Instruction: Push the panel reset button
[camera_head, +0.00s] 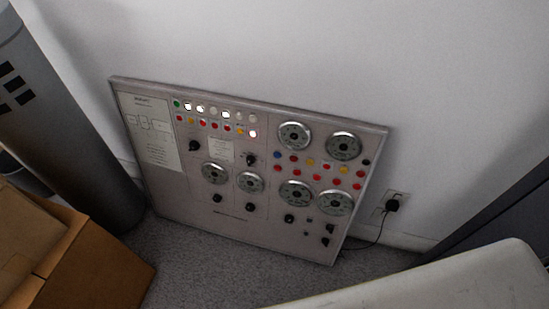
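A grey control panel (265,180) leans against the wall, tilted in the view, with its lower edge on the carpet. It carries round dials, black knobs, lit white lamps and rows of small red, yellow, blue and green buttons or lamps. A green one (176,104) is at the top left and a blue one (277,155) is right of the middle. The labels are too small to read, so I cannot tell which is the reset button. Neither of my grippers is in view.
A cardboard box (95,265) stands at the lower left, near a dark grey cylinder (60,130). A pale rounded surface (470,285) fills the lower right. A wall outlet (396,199) with a black plug is right of the panel. Grey carpet (225,265) is clear before the panel.

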